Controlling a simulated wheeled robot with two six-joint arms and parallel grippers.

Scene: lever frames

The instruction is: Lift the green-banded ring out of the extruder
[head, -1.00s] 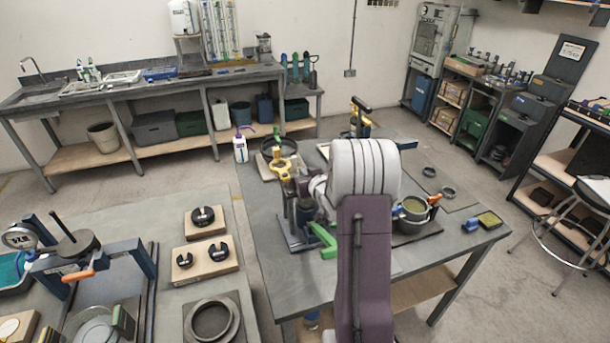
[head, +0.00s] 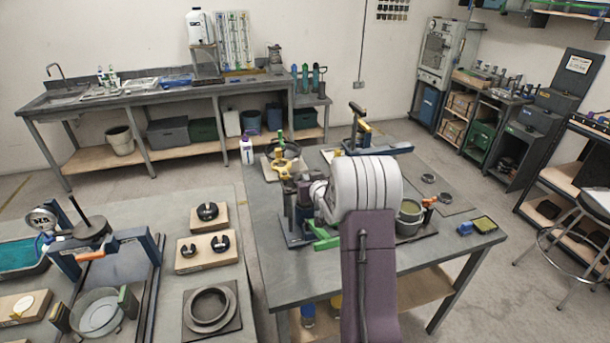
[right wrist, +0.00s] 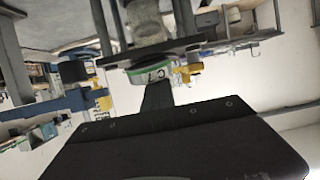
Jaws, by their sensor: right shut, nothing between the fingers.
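The extruder (head: 289,222) is a dark upright frame with a green lever handle (head: 326,243) on the middle table. The ring, with a green band and a "C 7" mark (right wrist: 152,73), shows in the right wrist view, under a pale cylinder between the frame's dark bars. In the head view my right arm hides much of the extruder and the ring cannot be made out. My right gripper (right wrist: 158,95) is shut and empty; its narrow dark fingers point at the ring. Whether they touch it cannot be told. My left gripper is not in view.
A blue-based frame (head: 368,148) stands behind. A lever frame with a gauge (head: 85,243) is on the left table. The middle table's front left is clear.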

